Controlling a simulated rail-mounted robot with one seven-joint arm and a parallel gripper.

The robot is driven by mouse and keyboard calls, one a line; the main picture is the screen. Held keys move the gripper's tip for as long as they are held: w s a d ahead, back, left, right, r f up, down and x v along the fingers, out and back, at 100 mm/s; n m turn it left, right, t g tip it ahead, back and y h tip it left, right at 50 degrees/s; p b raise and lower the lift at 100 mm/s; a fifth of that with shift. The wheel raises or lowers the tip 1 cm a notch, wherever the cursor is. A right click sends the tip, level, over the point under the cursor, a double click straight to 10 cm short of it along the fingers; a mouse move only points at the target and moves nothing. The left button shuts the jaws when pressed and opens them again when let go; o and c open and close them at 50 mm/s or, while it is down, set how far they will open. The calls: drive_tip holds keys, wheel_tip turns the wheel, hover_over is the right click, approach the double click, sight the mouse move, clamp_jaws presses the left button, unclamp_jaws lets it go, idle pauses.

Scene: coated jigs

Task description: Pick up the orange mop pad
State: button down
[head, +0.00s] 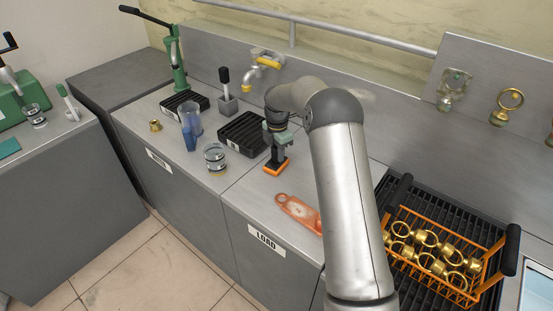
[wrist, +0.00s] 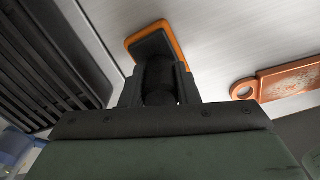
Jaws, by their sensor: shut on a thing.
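The orange mop pad (head: 275,169) has an orange rim under a dark top plate with a thick black knob. In the wrist view the pad (wrist: 178,48) lies beyond my fingertips. My gripper (head: 275,150) points down over the pad, and its fingers (wrist: 160,90) are shut on the black knob. The pad is on or just above the grey counter; I cannot tell which. Its underside is hidden.
An orange paddle (head: 297,212) with a hole lies on the counter to the right, also in the wrist view (wrist: 290,79). A black slatted tray (head: 243,134) is close on the left. A glass jar (head: 215,158) and blue cup (head: 191,125) stand further left. An orange basket (head: 450,240) holds brass rings.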

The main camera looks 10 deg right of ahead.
drive_tip(key=shift+r, duration=0.1)
drive_tip(key=shift+r, duration=0.5)
wheel_tip(320, 180, up, 2)
drive_tip(key=shift+s+d+r+b, duration=0.1)
drive_tip(key=shift+r+b, duration=0.15)
drive_tip(key=shift+b, duration=0.1)
drive_tip(key=s+d+r+b, duration=0.3)
drive_tip(key=s+d+r, duration=0.2)
drive_tip(key=s+r, duration=0.4)
drive_tip(key=s, duration=0.3)
drive_tip(key=shift+s+r, duration=0.2)
drive_tip(key=shift+s, duration=0.2)
drive_tip(key=shift+d, duration=0.1)
